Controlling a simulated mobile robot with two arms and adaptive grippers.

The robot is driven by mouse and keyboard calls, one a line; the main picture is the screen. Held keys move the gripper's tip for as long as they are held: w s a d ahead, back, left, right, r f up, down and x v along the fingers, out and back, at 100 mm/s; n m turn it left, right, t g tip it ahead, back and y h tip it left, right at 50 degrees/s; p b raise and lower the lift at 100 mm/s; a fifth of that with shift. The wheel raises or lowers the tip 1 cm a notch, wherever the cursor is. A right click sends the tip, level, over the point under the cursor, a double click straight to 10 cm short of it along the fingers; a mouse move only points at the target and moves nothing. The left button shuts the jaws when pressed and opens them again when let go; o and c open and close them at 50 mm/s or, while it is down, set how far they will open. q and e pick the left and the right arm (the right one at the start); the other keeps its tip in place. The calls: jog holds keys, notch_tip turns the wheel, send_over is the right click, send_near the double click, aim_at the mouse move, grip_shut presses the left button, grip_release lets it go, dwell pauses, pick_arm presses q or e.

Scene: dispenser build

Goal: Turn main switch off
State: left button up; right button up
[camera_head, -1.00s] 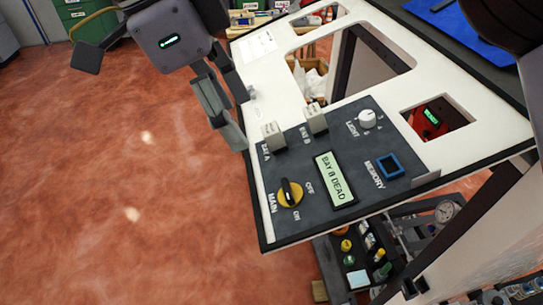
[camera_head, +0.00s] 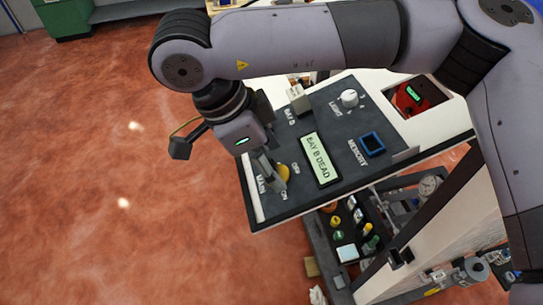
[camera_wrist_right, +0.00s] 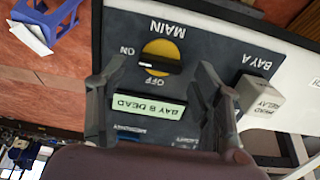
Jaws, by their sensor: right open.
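The main switch is a yellow disc with a black bar handle. OFF is printed at the side of the disc. My right gripper is open and empty, and its fingertips (camera_wrist_right: 158,72) appear on either side of the switch. I cannot tell whether they touch the panel. My left gripper is not in view.
The dark panel (camera_head: 327,112) also carries a display (camera_head: 320,159) reading BAY B DEAD, a light knob (camera_head: 349,98), a blue-framed memory socket (camera_head: 372,144) and relay blocks, one at Bay B (camera_head: 299,98) and one at Bay A (camera_wrist_right: 259,95). Open red floor lies left.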

jog(key=shift+w+d+f, duration=0.1)
jog(key=shift+d+f, duration=0.1)
jog(key=shift+f, duration=0.35)
jog(key=c, duration=1.2)
jog(key=shift+o, duration=0.2)
